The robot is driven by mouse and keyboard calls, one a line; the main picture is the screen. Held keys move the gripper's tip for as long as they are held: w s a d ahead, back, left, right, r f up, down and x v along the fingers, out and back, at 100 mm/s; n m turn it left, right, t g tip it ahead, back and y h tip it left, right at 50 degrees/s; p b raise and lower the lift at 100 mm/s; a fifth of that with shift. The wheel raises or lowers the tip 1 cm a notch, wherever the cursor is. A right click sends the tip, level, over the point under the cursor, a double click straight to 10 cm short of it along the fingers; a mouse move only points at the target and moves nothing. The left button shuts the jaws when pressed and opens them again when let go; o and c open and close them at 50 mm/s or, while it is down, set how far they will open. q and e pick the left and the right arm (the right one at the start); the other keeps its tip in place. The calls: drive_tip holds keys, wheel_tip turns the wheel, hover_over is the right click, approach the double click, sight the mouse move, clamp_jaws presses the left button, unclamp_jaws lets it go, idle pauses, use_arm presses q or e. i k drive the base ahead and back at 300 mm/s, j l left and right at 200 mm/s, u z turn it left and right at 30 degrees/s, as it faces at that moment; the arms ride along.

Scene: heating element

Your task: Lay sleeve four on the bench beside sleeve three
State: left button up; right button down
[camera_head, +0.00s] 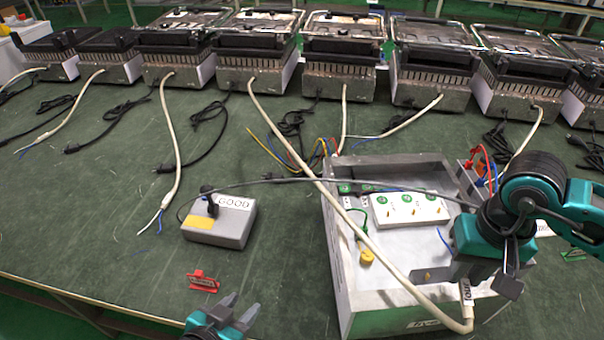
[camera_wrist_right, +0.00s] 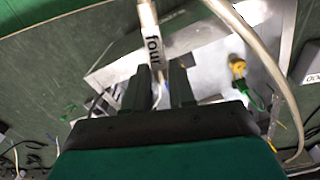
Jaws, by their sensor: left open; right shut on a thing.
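Sleeve four (camera_head: 466,293) is a white cable sleeve with a black "four" label, over the front right of the grey open box (camera_head: 342,290). Its label also shows in the right wrist view (camera_wrist_right: 153,45). My right gripper (camera_wrist_right: 159,80) is shut on sleeve four, just by the label. Its long white cable runs back left to a grill unit (camera_head: 252,68). My left gripper (camera_head: 238,306) is open and empty at the bottom edge. Other white sleeves with bare wire ends lie on the green bench, one (camera_head: 166,205) left of the box; no "three" label is readable.
A grey "GOOD" tester (camera_head: 222,220) stands left of the box, with a dark lead across to it. A red clip (camera_head: 202,281) lies in front. Several grills line the back. The box holds a white terminal block (camera_head: 408,211). The bench's left front is clear.

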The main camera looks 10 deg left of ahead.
sight(137, 195)
drive_tip(key=j+u, duration=0.15)
drive_tip(key=j, duration=0.35)
drive_tip(key=j+u, duration=0.1)
drive_tip(key=j, duration=0.35)
drive_tip(key=i+j+u, duration=0.15)
drive_tip(key=j, duration=0.35)
drive_tip(key=j+u, duration=0.1)
drive_tip(key=j, duration=0.35)
drive_tip(key=i+j+u, duration=0.15)
drive_tip(key=j, duration=0.3)
drive_tip(key=i+j+u, duration=0.1)
drive_tip(key=j, duration=0.4)
drive_tip(key=i+j+u, duration=0.15)
drive_tip(key=j, duration=0.25)
drive_tip(key=i+j+u, duration=0.1)
drive_tip(key=j, duration=0.35)
